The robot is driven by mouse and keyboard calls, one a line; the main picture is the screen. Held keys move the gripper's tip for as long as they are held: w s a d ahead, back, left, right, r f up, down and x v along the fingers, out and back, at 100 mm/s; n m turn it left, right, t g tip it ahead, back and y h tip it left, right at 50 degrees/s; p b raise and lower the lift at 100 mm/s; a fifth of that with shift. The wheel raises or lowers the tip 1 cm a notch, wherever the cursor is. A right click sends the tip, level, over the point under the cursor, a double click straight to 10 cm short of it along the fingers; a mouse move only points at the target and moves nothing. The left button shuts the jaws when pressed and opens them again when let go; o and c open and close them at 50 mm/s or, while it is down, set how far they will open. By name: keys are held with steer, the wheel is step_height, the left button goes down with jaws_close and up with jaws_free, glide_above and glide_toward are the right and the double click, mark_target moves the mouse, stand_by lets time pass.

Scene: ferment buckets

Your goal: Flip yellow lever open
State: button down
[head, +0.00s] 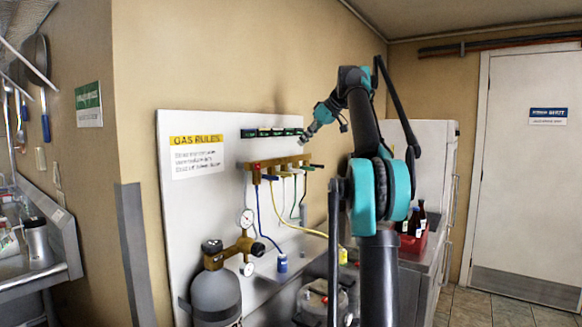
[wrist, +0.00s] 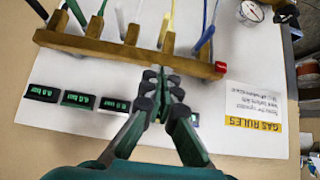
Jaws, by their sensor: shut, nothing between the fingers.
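The brass-coloured gas manifold (head: 279,164) is on the white wall panel and runs across the top of the wrist view (wrist: 110,50). A yellow strip (wrist: 167,22) rises from one of its outlets in the wrist view. I cannot tell whether this is the yellow lever or the start of the yellow hose. A yellow hose (head: 293,226) hangs below the manifold in the head view. My gripper (wrist: 160,78) is shut and empty, its fingertips close to the manifold's near edge. I cannot tell whether they touch it. It shows by the manifold in the head view too (head: 304,139).
Several small green displays (wrist: 80,99) sit on the panel beside the manifold. A blue lever or hose (wrist: 205,37) and a red button (wrist: 220,67) are near its end. A gas cylinder (head: 216,296) with gauges stands below, and a red crate of bottles (head: 413,241) sits right.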

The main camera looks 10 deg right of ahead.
glide_toward(282, 174)
steer(key=w+a, duration=0.2)
steer(key=shift+w+r, duration=0.35)
steer(key=shift+r, duration=0.05)
step_height(282, 174, down, 3)
steer(key=shift+f, duration=0.5)
steer(key=shift+d+f, duration=0.1)
steer(key=shift+d, duration=0.05)
